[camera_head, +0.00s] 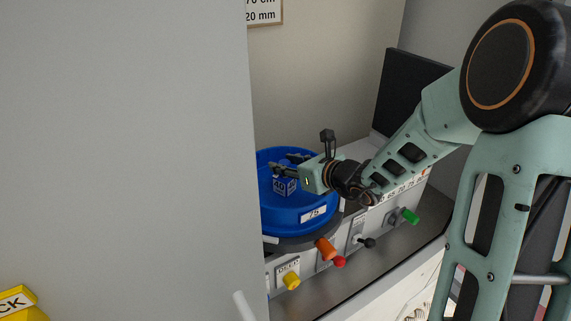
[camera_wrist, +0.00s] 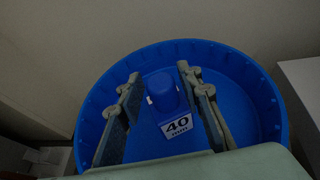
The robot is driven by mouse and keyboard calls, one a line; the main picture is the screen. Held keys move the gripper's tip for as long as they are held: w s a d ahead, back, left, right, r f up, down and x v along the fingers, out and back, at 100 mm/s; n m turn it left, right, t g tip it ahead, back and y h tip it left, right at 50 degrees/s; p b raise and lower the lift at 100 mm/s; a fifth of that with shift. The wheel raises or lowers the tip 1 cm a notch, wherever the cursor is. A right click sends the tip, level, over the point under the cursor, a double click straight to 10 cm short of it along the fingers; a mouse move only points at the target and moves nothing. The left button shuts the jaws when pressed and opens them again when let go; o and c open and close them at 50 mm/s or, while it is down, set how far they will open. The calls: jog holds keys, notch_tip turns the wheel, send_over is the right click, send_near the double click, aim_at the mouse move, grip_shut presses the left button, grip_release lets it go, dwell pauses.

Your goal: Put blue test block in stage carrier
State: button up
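The blue test block (camera_head: 286,186) carries a white label reading 40. It is inside the round blue tray (camera_head: 315,231), which has a label that seems to read 75 and looks like the stage carrier. In the wrist view the block (camera_wrist: 162,91) appears between the fingers, above or on the floor of the tray (camera_wrist: 262,100). My gripper (camera_head: 295,165) reaches into the tray from the right. In the wrist view my gripper (camera_wrist: 160,82) has its fingers apart, with visible gaps on both sides of the block. The block's underside is hidden.
The tray sits on a dark round base on a grey machine with coloured knobs, among them orange (camera_head: 325,249) and green (camera_head: 409,216). A large grey panel (camera_head: 125,150) blocks the left side. A dark screen (camera_head: 408,90) stands behind my arm.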

jog(key=shift+o, duration=0.3)
jog(key=shift+r+p, duration=0.25)
jog(key=shift+p, duration=0.05)
jog(key=v, duration=1.2)
